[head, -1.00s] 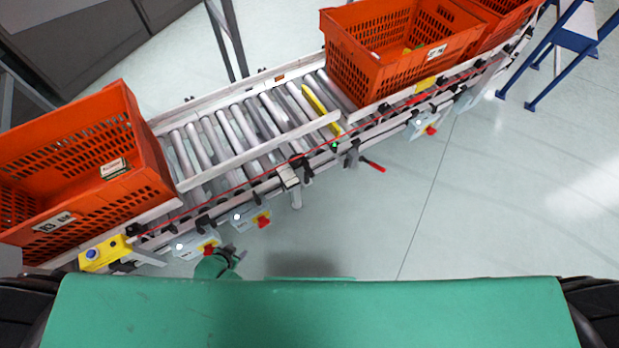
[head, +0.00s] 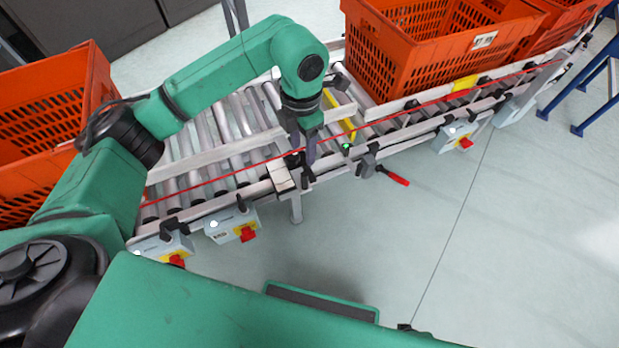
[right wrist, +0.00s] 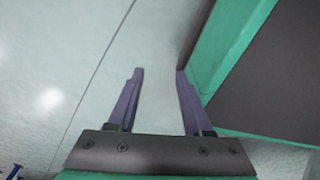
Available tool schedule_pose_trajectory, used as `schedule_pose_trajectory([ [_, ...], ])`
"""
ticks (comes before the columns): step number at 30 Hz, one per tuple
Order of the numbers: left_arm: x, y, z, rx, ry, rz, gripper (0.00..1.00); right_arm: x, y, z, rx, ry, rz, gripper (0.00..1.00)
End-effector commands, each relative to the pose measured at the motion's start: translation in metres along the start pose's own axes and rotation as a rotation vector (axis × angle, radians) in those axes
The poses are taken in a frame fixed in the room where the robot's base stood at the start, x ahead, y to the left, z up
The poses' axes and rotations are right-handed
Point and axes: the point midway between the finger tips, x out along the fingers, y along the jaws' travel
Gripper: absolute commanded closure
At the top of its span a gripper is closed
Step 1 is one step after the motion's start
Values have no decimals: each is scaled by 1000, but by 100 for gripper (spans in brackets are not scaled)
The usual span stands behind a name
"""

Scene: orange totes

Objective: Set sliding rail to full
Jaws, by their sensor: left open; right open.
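A pale rail (head: 225,150) runs slantwise over the conveyor rollers; I take it to be the sliding rail. A pale block (head: 282,178) sits on the conveyor's near edge. My left gripper (head: 308,163) points down at this near edge, just right of the block. Its purple fingers are open, partly hidden by the wrist; I cannot tell whether they touch or surround anything. My right gripper (right wrist: 160,74) is open and empty above the floor in the right wrist view.
Orange totes stand on the conveyor at left (head: 50,105) and upper right (head: 400,50). A red handle (head: 393,176) juts from the near side. Grey switch boxes (head: 232,224) hang below. A blue stand (head: 600,100) is at far right.

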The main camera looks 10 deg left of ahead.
Motion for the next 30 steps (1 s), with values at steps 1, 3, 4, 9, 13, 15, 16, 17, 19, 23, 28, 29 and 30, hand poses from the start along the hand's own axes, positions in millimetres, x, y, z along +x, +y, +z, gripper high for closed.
schedule_pose_trajectory([
  [1,13,-1,-1,0,4,-3,45,0,0,-1,1,0,0,50],
  [3,32,-1,-1,-1,4,-5,45,0,0,-4,2,2,0,50],
  [4,40,-2,-1,-1,4,-5,45,0,0,-6,2,3,0,50],
  [9,86,-2,0,-1,2,-7,45,0,0,-12,5,4,0,50],
  [13,110,-2,1,0,0,-7,45,0,0,-17,7,3,0,50],
  [15,118,-2,1,0,-2,-7,45,-1,0,-18,8,4,0,50],
  [16,120,-2,1,0,-2,-6,45,-1,0,-19,8,4,0,50],
  [17,122,-2,1,0,-2,-5,45,-1,0,-19,9,4,0,50],
  [19,123,-2,1,1,-3,-5,45,-1,0,-20,9,5,0,50],
  [23,123,-2,1,1,-3,-5,45,-1,0,-20,9,5,0,50],
  [28,122,-2,1,0,-3,-6,95,-1,0,-19,9,4,0,50],
  [29,122,-2,1,0,-3,-6,100,-1,0,-19,9,4,0,50],
  [30,122,-2,1,0,-3,-6,100,-1,0,-19,9,4,0,50],
])
